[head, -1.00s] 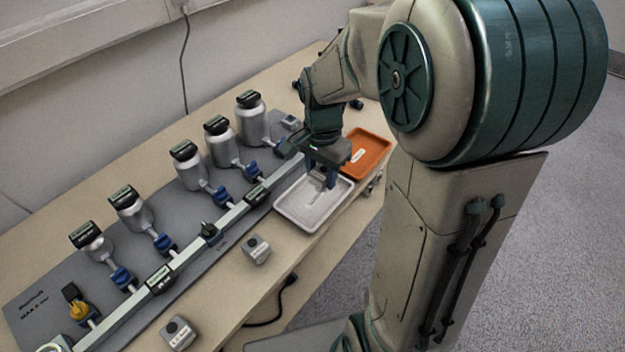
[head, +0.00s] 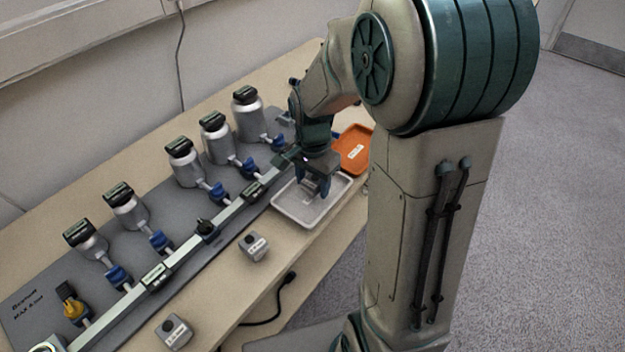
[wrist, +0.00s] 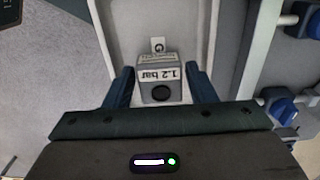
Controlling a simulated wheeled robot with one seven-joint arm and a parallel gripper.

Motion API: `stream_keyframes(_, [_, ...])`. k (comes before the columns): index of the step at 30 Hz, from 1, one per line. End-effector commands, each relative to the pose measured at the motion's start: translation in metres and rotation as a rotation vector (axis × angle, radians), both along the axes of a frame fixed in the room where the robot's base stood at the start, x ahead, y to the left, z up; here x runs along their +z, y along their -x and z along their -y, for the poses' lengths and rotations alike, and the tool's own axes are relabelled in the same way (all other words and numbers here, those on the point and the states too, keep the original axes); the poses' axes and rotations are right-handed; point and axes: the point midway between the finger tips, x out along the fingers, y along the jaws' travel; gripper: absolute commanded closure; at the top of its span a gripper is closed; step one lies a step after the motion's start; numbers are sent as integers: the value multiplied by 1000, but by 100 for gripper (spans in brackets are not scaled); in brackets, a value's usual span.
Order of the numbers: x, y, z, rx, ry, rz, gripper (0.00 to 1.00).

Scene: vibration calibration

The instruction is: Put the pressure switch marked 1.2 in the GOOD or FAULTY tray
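The pressure switch marked 1.2 (wrist: 160,88) is a small grey block with a "1.2 bar" label and a dark round port. It sits between the two blue fingers of my gripper (wrist: 160,82), which close on its sides. In the head view my gripper (head: 314,190) is low over the pale grey tray (head: 283,208), with the switch (head: 322,187) small between the fingertips. Whether the switch touches the tray floor cannot be told. The tray's white label, partly covered, shows beyond the switch in the wrist view. The orange tray (head: 358,139) stands behind, partly hidden by my arm.
Two other grey switches stand on the table, one near the pale tray (head: 253,246) and one at the front (head: 174,332). A manifold rail (head: 165,266) with blue valves and several silver canisters runs along the left. Open floor lies right.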

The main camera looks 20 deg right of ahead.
Motion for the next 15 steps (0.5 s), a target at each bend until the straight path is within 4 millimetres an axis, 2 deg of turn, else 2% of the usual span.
stream_keyframes(10, [2,0,0,0,0,0,40])
stream_keyframes(15, [22,-1,0,0,0,4,40])
